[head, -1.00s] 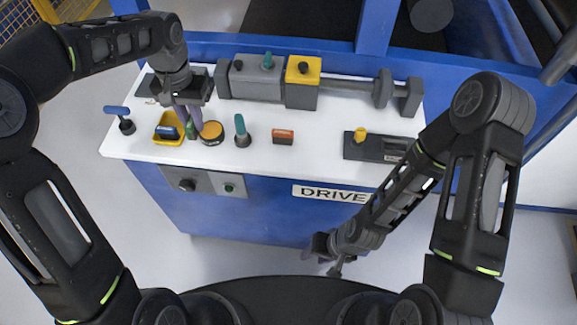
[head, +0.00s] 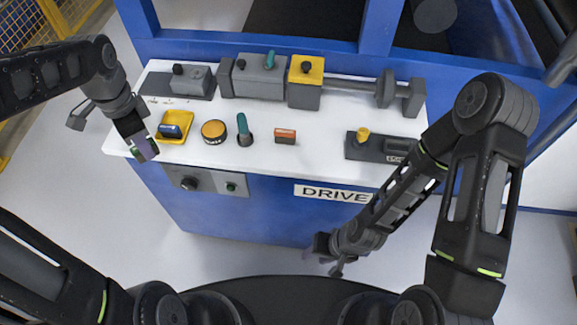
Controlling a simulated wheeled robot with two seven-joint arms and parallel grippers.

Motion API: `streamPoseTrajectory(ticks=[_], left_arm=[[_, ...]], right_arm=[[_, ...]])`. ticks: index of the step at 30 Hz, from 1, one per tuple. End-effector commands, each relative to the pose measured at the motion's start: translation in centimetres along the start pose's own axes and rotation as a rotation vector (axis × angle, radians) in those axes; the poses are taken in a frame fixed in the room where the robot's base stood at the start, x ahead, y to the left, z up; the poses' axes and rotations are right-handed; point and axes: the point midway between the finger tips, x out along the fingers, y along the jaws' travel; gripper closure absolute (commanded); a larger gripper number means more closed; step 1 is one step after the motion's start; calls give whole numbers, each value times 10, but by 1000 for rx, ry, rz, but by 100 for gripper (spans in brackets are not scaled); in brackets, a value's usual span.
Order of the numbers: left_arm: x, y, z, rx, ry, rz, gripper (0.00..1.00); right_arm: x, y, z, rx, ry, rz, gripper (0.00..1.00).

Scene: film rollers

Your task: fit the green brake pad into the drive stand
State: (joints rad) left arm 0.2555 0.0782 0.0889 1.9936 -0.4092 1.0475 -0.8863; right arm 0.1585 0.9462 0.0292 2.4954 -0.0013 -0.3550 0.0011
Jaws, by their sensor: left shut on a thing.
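The drive stand (head: 230,215) is a blue cabinet with a white top and a DRIVE label. My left gripper (head: 144,149) is at the top's front left corner, left of the yellow tray, pointing down. It is shut on the green brake pad (head: 135,152), of which only a small green bit shows beside the fingers. A grey drive unit with a yellow block (head: 305,70) and a shaft stands along the back of the top. My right gripper (head: 330,252) hangs low in front of the cabinet, away from the top; its fingers are too small to read.
The yellow tray (head: 186,121) holds a blue piece (head: 171,131). A yellow-orange disc (head: 214,130), a teal-handled tool (head: 243,128) and an orange-brown block (head: 285,136) stand in a row. A dark fixture (head: 378,147) sits front right. The top between block and fixture is clear.

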Motion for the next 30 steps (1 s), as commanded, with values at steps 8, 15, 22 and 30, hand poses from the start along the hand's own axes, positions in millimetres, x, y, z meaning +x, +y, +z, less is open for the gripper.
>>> streamPoseTrajectory(ticks=[8, 15, 22, 30], left_arm=[[0, 0, 0, -1, 0, -1, 100], [0, -2, -7, -33, 1, 0, 100], [6, -10, -53, -294, 3, 4, 100], [18, -11, -131, -748, 0, 2, 100]], right_arm=[[0, 0, 0, 0, 0, 0, 64], [0, 0, 0, 0, 0, 0, 64], [0, 0, 0, 0, 0, 0, 64], [0, 0, 0, 0, 0, 0, 64]])
